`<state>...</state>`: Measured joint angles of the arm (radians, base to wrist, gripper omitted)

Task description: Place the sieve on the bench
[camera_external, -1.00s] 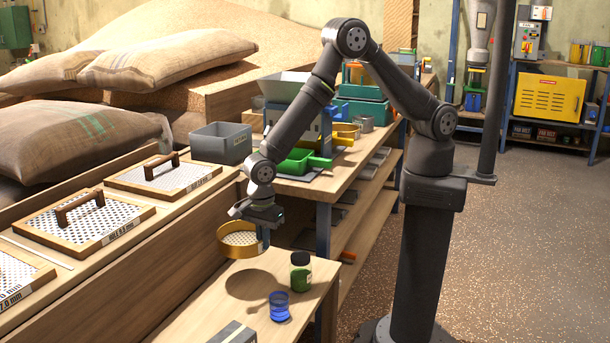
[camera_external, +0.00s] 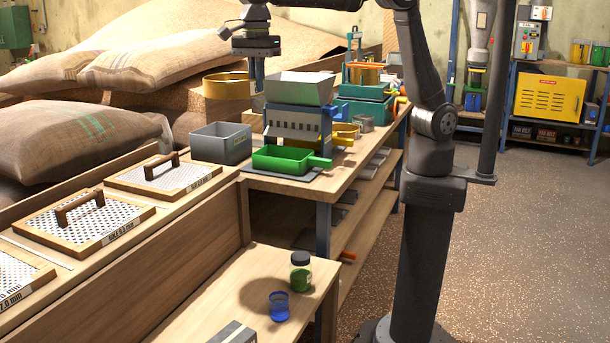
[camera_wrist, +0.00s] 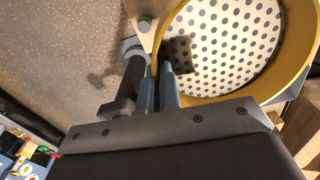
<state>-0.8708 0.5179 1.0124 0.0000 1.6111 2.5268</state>
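The sieve (camera_external: 227,86) is a round, yellow-rimmed pan; its perforated white mesh shows in the wrist view (camera_wrist: 225,45). My gripper (camera_external: 258,85) points down with its fingers at the sieve's right rim, shut on it. In the wrist view the fingers (camera_wrist: 167,85) close on the rim's left side. The sieve hangs level in the air, above and behind the grey bin in the picture. The bench (camera_external: 345,178) is the wooden one with the blue legs, carrying a blue machine (camera_external: 295,122) with a grey hopper.
A grey bin (camera_external: 221,143) and a green tray (camera_external: 285,160) stand near the machine. Another yellow pan (camera_external: 347,131) sits behind it. The low wooden table (camera_external: 225,310) in front holds a green jar (camera_external: 300,272) and a blue cup (camera_external: 279,306). Grain sacks (camera_external: 80,140) lie left.

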